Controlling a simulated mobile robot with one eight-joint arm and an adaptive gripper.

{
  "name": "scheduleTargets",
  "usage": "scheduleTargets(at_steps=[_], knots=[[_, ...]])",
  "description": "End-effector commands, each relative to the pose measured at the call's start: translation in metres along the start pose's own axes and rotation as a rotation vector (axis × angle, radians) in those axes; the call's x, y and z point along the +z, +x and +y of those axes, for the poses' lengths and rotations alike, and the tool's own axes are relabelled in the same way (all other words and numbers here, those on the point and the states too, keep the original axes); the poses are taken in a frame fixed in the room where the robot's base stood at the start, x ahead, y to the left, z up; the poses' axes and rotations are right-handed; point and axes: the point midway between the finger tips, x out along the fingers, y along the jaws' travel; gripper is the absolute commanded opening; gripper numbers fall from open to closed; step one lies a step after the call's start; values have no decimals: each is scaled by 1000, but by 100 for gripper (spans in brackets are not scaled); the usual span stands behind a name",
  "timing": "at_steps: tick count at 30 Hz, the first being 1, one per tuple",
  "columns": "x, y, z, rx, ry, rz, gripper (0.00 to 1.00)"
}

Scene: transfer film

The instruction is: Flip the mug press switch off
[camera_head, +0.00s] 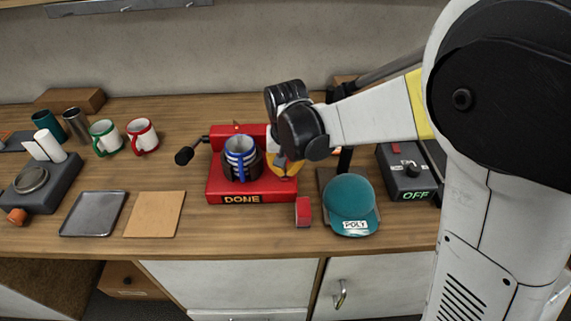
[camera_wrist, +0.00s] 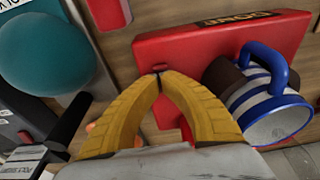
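The red mug press (camera_head: 222,188) stands on the bench with a "DONE" label on its front. A mug with blue and white stripes and a blue handle (camera_head: 238,148) sits in it. The press (camera_wrist: 290,27) and the mug (camera_wrist: 262,97) also show in the wrist view. My gripper (camera_head: 288,172) is over the right part of the press, beside the mug. In the wrist view its yellow fingers (camera_wrist: 159,73) meet at the tips, with nothing visible between them. The tips are over or against the red press top; contact is unclear. The press switch is not clearly visible.
A teal cap (camera_head: 350,197) and a small red block (camera_head: 303,211) lie in front right. A dark box labelled "OFF" (camera_head: 405,175) stands further right. A black-knobbed lever (camera_head: 186,155) sticks out left. Mugs (camera_head: 142,136) and a tan board (camera_head: 155,214) are on the left.

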Motion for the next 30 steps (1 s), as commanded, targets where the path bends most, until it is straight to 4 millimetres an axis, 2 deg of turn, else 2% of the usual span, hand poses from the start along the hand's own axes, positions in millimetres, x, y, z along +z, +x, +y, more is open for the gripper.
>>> scheduleTargets(at_steps=[11,30], knots=[[1,0,0,0,0,8,0],[7,7,0,-1,0,122,0]])
